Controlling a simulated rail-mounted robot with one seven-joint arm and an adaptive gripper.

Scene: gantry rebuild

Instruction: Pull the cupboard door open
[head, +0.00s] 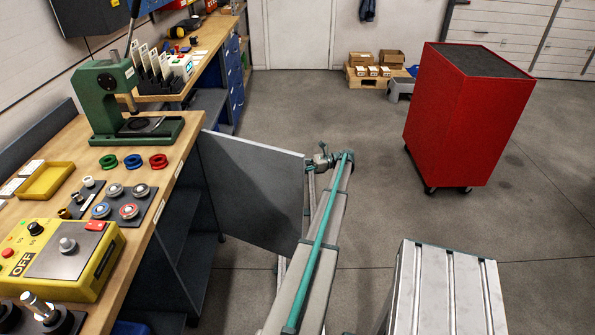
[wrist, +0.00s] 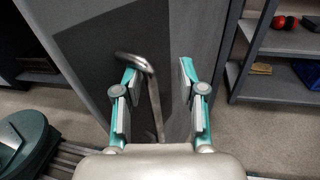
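The grey cupboard door (head: 255,190) stands swung out from under the workbench, at a wide angle to its front. In the wrist view the door (wrist: 95,35) fills the upper middle, with a bent metal bar handle (wrist: 154,95) on its face. My gripper (head: 322,157) is at the door's outer edge in the head view, where its fingers are too small to read. In the wrist view my gripper (wrist: 157,72) has its fingers spread apart. The handle lies between them, nearer the left finger; whether it touches that finger cannot be told.
The workbench (head: 184,152) on the left carries a green press (head: 105,95) and a yellow control box (head: 60,260). Open shelves (wrist: 275,90) show right of the door in the wrist view. A red cabinet (head: 460,120) stands at right; the floor between is clear.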

